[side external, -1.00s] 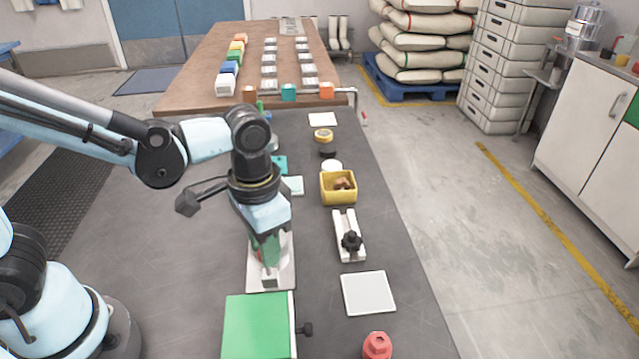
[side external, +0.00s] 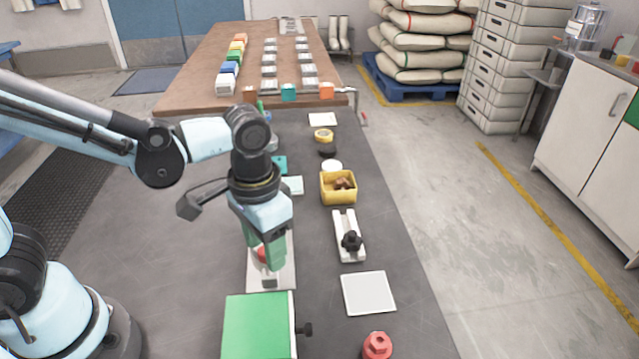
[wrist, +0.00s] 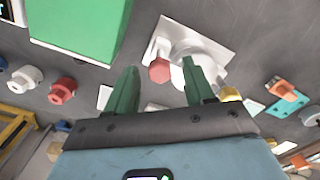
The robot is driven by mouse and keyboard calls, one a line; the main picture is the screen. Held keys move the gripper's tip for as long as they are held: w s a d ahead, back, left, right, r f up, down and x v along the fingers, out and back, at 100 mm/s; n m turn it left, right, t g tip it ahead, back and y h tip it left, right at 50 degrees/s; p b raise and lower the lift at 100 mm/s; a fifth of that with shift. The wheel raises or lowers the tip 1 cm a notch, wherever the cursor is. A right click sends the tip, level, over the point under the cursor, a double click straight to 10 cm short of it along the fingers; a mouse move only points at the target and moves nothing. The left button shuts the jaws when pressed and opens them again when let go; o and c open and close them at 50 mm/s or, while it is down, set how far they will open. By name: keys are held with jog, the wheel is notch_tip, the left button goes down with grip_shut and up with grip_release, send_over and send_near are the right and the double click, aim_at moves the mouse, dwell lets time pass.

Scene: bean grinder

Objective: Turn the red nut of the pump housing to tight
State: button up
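The pump housing (wrist: 203,50) is a whitish round body on a pale square plate (side external: 284,273), which lies on the dark bench below my gripper. The red hexagonal nut (wrist: 159,70) sticks out of the housing's side. It shows partly in the side view (side external: 261,253), beside my green fingers. My gripper (wrist: 160,66) is open, with a finger on each side of the nut in the wrist view and gaps showing between. I cannot tell how deep the fingertips reach around it. My gripper (side external: 272,262) hides much of the housing in the side view.
A green box (side external: 257,325) with a black knob stands close in front of the plate. A loose red hex-topped part (side external: 377,346), a white square pad (side external: 368,293), a white slide with a black knob (side external: 349,238) and a yellow bin (side external: 338,188) lie to the right.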

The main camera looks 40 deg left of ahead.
notch_tip(320, 180, up, 12)
dwell(1.0)
jog(key=a+f+n+t, duration=0.1)
jog(key=a+f+t, duration=0.1)
jog(key=a, duration=0.3)
jog(key=w+a+f+n+t, duration=0.1)
jog(key=a+f+t, duration=0.2)
jog(key=a+t, duration=0.2)
jog(key=shift+w+a+f, duration=0.2)
jog(key=shift+w+a, duration=0.1)
jog(key=shift+a, duration=0.45)
